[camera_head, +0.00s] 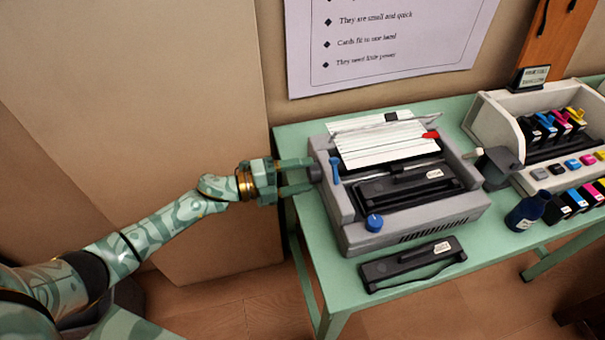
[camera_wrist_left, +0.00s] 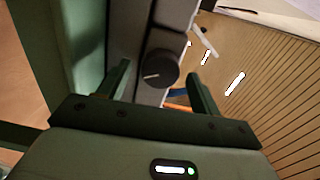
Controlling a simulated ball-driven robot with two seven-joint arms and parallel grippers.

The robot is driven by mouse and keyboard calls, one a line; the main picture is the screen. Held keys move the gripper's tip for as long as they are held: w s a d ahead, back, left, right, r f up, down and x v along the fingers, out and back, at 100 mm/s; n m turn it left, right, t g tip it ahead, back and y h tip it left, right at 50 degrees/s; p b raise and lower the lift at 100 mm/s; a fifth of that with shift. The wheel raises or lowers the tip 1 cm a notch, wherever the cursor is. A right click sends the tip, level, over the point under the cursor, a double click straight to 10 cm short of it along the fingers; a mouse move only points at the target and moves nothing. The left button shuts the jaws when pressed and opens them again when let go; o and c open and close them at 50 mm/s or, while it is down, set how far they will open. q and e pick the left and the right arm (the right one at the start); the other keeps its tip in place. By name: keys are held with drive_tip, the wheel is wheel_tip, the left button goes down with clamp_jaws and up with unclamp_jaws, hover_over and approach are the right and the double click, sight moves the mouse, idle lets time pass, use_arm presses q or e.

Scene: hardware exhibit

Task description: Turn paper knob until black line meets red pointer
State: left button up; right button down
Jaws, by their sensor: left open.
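The grey machine (camera_head: 345,212) stands on the green table with white lined paper (camera_head: 375,148) in it. A dark round paper knob (camera_wrist_left: 160,68) with a pale mark sticks out of the machine's left side. My left gripper (camera_head: 311,175) is open at that side. In the left wrist view the knob shows between its two fingers, with gaps on both sides. A red pointer (camera_head: 431,134) sits at the paper's right edge. A small black mark (camera_head: 391,117) shows near the paper's top; I cannot tell if it is the line. My right gripper is out of view.
A loose black cartridge (camera_head: 385,268) lies in front of the machine on the green table (camera_head: 318,250).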

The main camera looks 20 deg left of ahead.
use_arm(q)
drive_tip(key=v, duration=1.5)
drive_tip(key=shift+s+a, duration=0.15)
drive_tip(key=shift+a, duration=0.15)
drive_tip(key=shift+r, duration=0.1)
drive_tip(key=w+a+f+n+t+y, duration=0.3)
drive_tip(key=a+f+n+y, duration=0.6)
drive_tip(key=a+f+n, duration=0.15)
drive_tip(key=s+a+f+n+g+y, duration=0.2)
drive_tip(key=s+f+n+y, duration=0.15)
drive_tip(key=s+f, duration=0.5)
drive_tip(key=s+a+f+n+g+y, duration=0.25)
drive_tip(key=s+f+n, duration=0.25)
drive_tip(key=f, duration=0.6)
drive_tip(key=s+d+f+n+g+y, duration=0.1)
drive_tip(key=s+d+f+n+g, duration=0.3)
drive_tip(key=s, duration=0.6)
drive_tip(key=s+d+f+g, duration=0.25)
drive_tip(key=s+f, duration=0.35)
drive_tip(key=s, duration=0.3)
drive_tip(key=s+d+f+n+g+h, duration=0.1)
drive_tip(key=s+d+f+n, duration=0.1)
drive_tip(key=s+d, duration=1)
drive_tip(key=s, duration=0.2)
drive_tip(key=shift+s+d+f+g, duration=0.25)
drive_tip(key=shift+s+g, duration=0.05)
drive_tip(key=shift+g, duration=0.1)
